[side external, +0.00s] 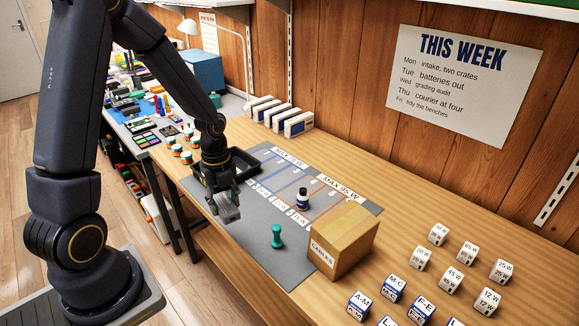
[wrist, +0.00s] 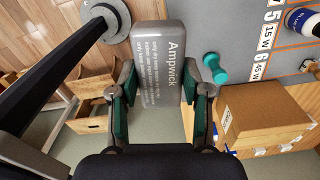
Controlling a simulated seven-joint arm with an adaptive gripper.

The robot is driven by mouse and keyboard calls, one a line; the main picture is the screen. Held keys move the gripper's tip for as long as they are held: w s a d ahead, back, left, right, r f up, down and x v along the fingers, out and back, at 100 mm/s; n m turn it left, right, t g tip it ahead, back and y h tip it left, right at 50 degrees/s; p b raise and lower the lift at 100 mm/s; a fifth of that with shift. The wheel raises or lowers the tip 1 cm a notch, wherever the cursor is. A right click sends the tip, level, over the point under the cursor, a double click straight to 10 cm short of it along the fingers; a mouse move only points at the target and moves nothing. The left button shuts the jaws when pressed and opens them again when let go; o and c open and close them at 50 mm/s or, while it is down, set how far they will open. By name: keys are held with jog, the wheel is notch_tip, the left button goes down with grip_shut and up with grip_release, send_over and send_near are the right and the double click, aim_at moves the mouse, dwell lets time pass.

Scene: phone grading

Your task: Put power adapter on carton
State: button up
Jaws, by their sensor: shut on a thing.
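A grey power adapter (wrist: 158,62), printed "Ampwick" with small lines of text, is between the green pads of my gripper (wrist: 160,105) in the wrist view. In the side external view my gripper (side external: 222,192) is shut on the adapter (side external: 228,210) and holds it above the left front edge of the grey mat. The brown carton (side external: 349,240), marked "CABLES", stands closed at the mat's right end, to the right of my gripper. The carton (wrist: 262,105) also shows at the right in the wrist view. Its visible top is bare.
A teal stamp-like piece (side external: 277,237) stands on the grey mat (side external: 250,237) between my gripper and the carton. A black tray (side external: 238,162) is behind my gripper. White labelled cubes (side external: 452,279) stand right of the carton.

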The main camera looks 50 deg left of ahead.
jog(key=shift+s+d+r+n, duration=0.1)
jog(key=shift+s+r+n, duration=0.05)
jog(key=shift+s+n, duration=0.3)
jog(key=shift+r+n, duration=0.2)
jog(key=shift+n, duration=0.15)
jog(key=w+d+r, duration=0.4)
jog(key=d+r, duration=0.3)
jog(key=d, duration=0.3)
jog(key=w+d+r, duration=0.3)
jog(key=d+r, duration=0.4)
jog(key=d, duration=0.3)
send_over(346, 222)
jog(key=f, duration=0.6)
jog(key=s+f, duration=0.1)
jog(key=f, duration=0.2)
jog(key=shift+a+f, duration=0.1)
jog(key=shift+f, duration=0.05)
jog(key=shift+w+f, duration=0.4)
jog(key=shift+f, duration=1.65)
jog(key=shift+f, duration=0.15)
